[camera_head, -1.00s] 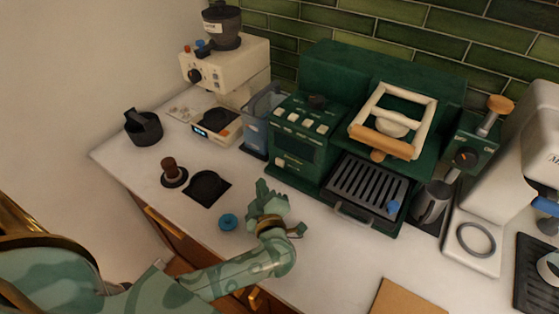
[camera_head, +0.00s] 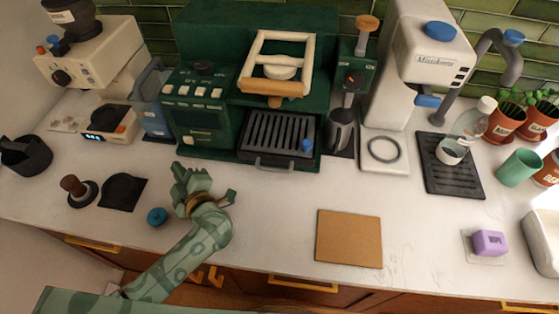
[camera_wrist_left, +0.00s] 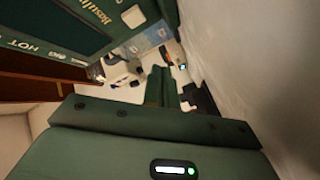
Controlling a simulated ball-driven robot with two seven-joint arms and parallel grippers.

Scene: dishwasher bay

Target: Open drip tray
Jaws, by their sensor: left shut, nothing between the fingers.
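The drip tray (camera_head: 279,134) is a dark slotted grille at the lower front of the green espresso machine (camera_head: 205,115). A grey bar handle (camera_head: 284,166) runs along its front edge, and a small blue piece (camera_head: 306,146) sits at its right. The tray appears pushed in under the machine. My left gripper (camera_head: 186,176) is shut and empty over the counter, in front of the machine's left part, left of the handle and apart from it. The left wrist view shows the green gripper fingers (camera_wrist_left: 162,87) close together near a green lettered panel. My right gripper is not in view.
A blue round item (camera_head: 157,216) lies beside my left wrist. A tamper (camera_head: 78,190) and a black mat (camera_head: 122,191) are further left. A metal pitcher (camera_head: 340,130) stands right of the tray. A brown board (camera_head: 349,238) lies ahead; the counter between it and the tray is clear.

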